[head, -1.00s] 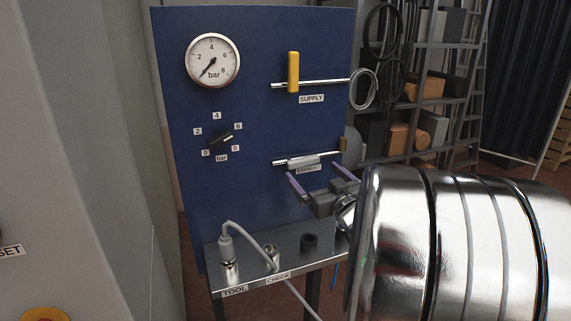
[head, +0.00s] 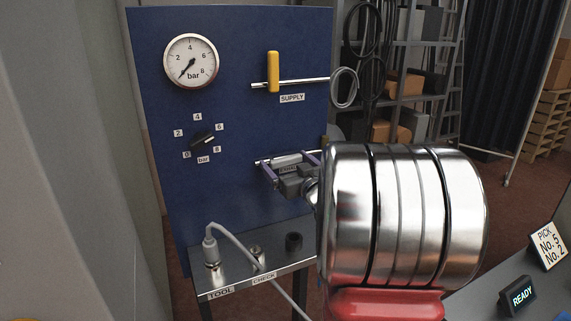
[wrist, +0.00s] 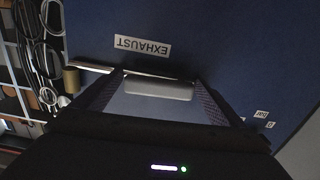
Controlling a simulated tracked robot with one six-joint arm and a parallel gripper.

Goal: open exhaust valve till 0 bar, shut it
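In the wrist view the handle (wrist: 158,90) lies between my spread fingers, with gaps at both ends. My gripper (head: 288,164) is open, close to the panel; whether it touches the handle cannot be told. The pressure gauge (head: 191,61) has its needle pointing down-left, at or near the low end of the scale, below 2. The exact reading is too small to tell.
The yellow supply handle (head: 273,72) stands upright across its pipe. A black selector knob (head: 203,138) sits below the gauge. Storage racks stand right.

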